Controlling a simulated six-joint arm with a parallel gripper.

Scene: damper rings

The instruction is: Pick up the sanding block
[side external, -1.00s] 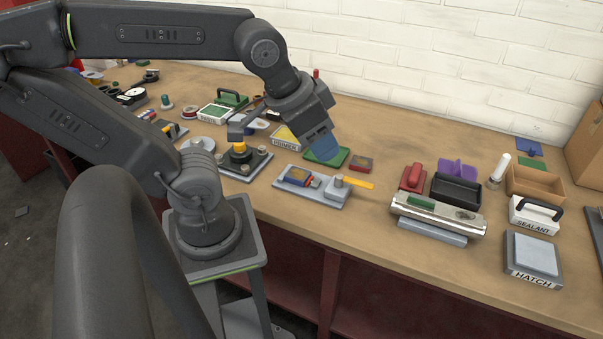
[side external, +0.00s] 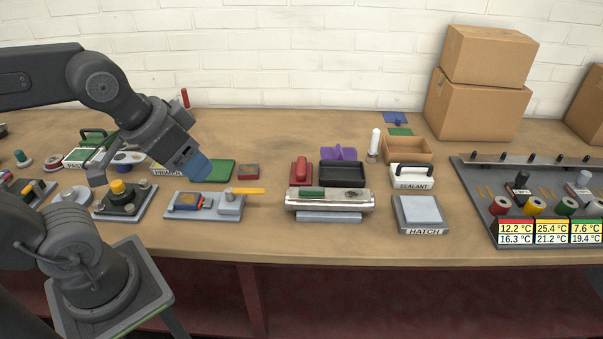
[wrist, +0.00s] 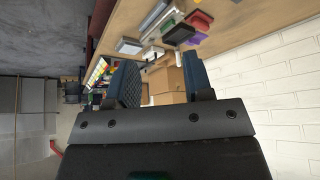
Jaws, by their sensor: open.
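No label picks out the sanding block. A small dark red block with a brownish top (side external: 248,171) lies flat on the bench in the side view. A red block with a raised handle (side external: 301,172) stands farther right; I cannot tell which of these is the sanding block. My gripper (side external: 195,166) has blue fingers and hangs near the green pad (side external: 221,171), left of both red blocks. In the wrist view my gripper (wrist: 160,82) has its two fingers apart, with nothing seen held between them.
A blue tool on a grey plate (side external: 187,201) lies in front of my gripper. A black tray (side external: 342,174) and a metal bar (side external: 330,203) are near the handled red block. Cardboard boxes (side external: 484,105) and a rack with temperature labels (side external: 475,195) stand at right.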

